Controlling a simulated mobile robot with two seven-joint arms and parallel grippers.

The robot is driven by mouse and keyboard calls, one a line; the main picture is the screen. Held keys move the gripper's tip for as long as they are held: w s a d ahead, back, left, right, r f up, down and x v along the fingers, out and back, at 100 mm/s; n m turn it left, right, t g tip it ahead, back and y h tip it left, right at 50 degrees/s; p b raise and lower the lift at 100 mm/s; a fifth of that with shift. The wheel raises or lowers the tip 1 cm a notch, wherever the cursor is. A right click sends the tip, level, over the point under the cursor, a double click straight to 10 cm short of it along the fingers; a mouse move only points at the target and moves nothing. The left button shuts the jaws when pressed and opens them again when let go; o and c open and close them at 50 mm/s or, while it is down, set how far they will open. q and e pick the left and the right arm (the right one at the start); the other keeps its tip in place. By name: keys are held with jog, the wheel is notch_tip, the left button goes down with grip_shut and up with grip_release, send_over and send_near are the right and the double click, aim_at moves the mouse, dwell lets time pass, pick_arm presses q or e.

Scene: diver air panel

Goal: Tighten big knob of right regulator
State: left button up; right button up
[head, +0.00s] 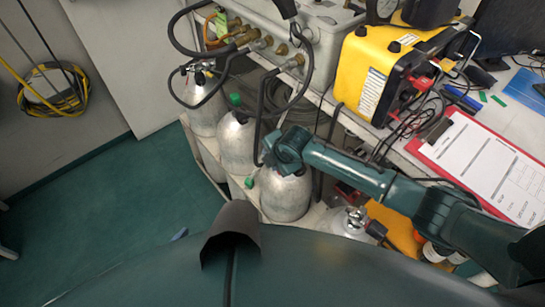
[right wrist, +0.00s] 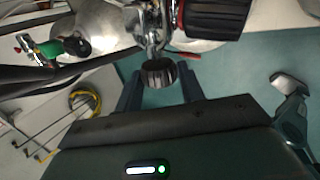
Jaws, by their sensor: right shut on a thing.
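In the right wrist view, a black ribbed knob (right wrist: 158,72) on a chrome valve body (right wrist: 150,28) sits between the two fingers of my right gripper (right wrist: 161,88), which is shut on it. A larger black knob with a red ring (right wrist: 215,15) is beside it at the top. In the head view, my right arm reaches in from the right, and its wrist hides the fingers and the held knob above a grey cylinder (head: 287,198). I cannot tell which regulator the held knob belongs to. My left gripper is not in view.
Other grey cylinders (head: 237,148) stand to the left, with hoses looping above them. Another chrome valve (head: 352,216) is at the lower right. A yellow device (head: 380,75) and a red clipboard (head: 480,165) are on the bench. Green floor (head: 110,215) at the left is mostly clear.

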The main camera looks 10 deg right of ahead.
jog(key=o, duration=1)
jog(key=shift+c, duration=0.2)
jog(key=p+v, duration=0.1)
jog(key=v, duration=1.2)
jog(key=shift+p, duration=0.4)
jog(key=shift+r, duration=0.1)
